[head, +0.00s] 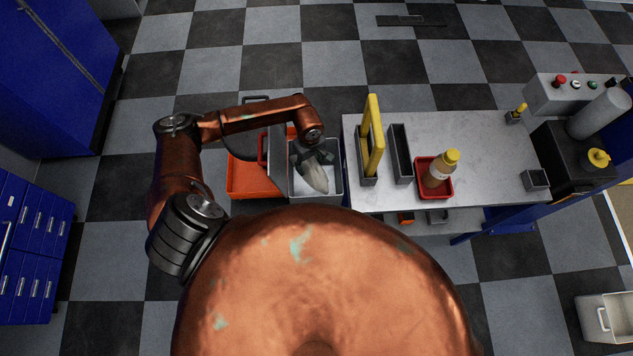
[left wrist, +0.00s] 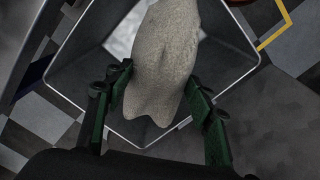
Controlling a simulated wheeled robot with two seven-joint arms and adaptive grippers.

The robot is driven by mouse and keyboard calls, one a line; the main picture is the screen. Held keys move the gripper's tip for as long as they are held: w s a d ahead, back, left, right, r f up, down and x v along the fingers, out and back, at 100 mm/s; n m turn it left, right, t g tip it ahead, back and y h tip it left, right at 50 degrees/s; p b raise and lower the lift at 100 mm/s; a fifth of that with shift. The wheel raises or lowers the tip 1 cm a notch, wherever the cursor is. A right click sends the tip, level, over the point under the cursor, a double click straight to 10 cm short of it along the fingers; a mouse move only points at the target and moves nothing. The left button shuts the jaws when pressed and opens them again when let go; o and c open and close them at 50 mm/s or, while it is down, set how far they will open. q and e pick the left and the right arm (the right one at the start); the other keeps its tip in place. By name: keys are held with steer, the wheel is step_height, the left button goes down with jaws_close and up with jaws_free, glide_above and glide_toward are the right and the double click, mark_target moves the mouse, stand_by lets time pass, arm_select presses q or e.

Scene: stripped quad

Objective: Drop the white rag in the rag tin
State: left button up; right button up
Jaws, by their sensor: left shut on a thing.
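The white rag (head: 316,178) hangs from my left gripper (head: 312,157) and looks greyish and bunched. In the left wrist view, the green fingers of the gripper (left wrist: 160,82) are on both sides of the rag (left wrist: 165,60), shut on it. A grey open-topped bin (head: 337,184), which looks like the rag tin, is directly below. The bin (left wrist: 222,68) surrounds much of the rag in the left wrist view. How far the rag is above or inside the rim is hard to tell. Something pale is at the bin's bottom, partly hidden by the rag. My right gripper is not in view.
An orange bin (head: 248,180) stands left of the grey bin, with an upright grey panel (head: 278,160) between them. A workbench (head: 470,160) stands to the right, carrying a yellow-framed item (head: 372,130) and a bottle in a red tray (head: 435,190).

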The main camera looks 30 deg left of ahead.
arm_select(q)
steer(key=o, duration=1.1)
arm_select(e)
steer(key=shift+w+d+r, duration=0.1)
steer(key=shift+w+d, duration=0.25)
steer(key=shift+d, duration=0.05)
arm_select(q)
step_height(320, 180, up, 12)
steer(key=shift+r, duration=0.1)
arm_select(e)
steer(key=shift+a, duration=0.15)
